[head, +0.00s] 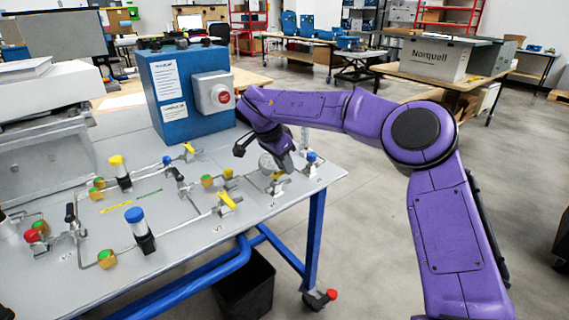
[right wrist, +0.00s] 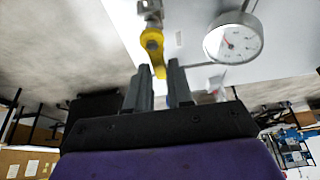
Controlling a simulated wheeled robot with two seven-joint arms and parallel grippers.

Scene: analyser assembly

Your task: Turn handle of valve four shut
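A yellow valve handle (right wrist: 152,45) shows at the top of the right wrist view, on a metal fitting beside a round gauge (right wrist: 233,39). My right gripper (right wrist: 160,72) is open. Its two grey fingers stand apart, with the handle's free end at the gap between their tips; I cannot tell whether they touch it. In the head view the right gripper (head: 281,163) is over the right end of the panel table, close to a yellow handle (head: 277,177). My left gripper is not in view.
The grey panel table (head: 190,235) carries pipes, other yellow handles (head: 228,201), and blue-topped (head: 140,228) and yellow-topped cylinders. A blue box with a red button (head: 190,95) stands behind. A black bin (head: 245,287) is below.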

